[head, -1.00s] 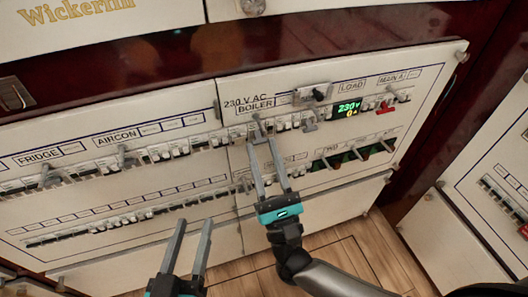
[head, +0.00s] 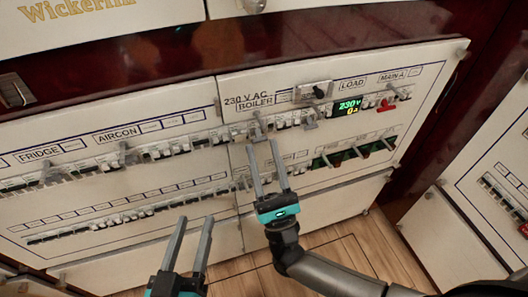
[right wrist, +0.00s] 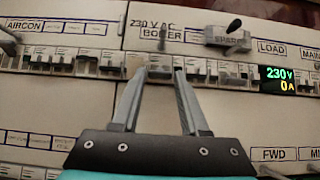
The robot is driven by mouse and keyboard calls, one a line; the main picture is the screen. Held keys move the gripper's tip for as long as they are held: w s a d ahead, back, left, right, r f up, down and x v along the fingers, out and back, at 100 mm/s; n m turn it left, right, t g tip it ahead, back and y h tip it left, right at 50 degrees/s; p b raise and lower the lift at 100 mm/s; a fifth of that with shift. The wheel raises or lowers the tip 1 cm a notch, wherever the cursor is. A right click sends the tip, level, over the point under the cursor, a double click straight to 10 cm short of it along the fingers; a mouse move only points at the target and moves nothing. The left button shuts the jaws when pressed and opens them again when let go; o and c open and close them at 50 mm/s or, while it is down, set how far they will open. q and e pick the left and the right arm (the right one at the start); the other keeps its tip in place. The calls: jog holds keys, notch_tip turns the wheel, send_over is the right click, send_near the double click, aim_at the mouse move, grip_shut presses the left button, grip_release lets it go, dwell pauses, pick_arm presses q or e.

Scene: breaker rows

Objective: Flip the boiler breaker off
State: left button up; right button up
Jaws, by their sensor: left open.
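The boiler breaker (head: 260,123) sits in the upper breaker row under the "230 V AC BOILER" label. A grey lever sticks out there, and it also shows below the label in the right wrist view (right wrist: 162,40). I cannot tell its on or off position. My right gripper (head: 262,144) is open and empty, its fingertips just below the boiler breaker. In the right wrist view the fingertips (right wrist: 162,72) stand apart in front of the breaker row, below the lever; contact is unclear. My left gripper (head: 195,219) is open and empty, lower and to the left, before the lower panel.
Fridge (head: 48,170) and aircon (head: 123,153) levers stick out to the left. Another lever row (head: 357,151) lies below. Wooden floor is clear.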

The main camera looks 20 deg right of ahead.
jog(key=o, duration=0.4)
jog(key=shift+r, duration=0.1)
jog(key=shift+c, duration=0.2)
jog(key=v, duration=1.5)
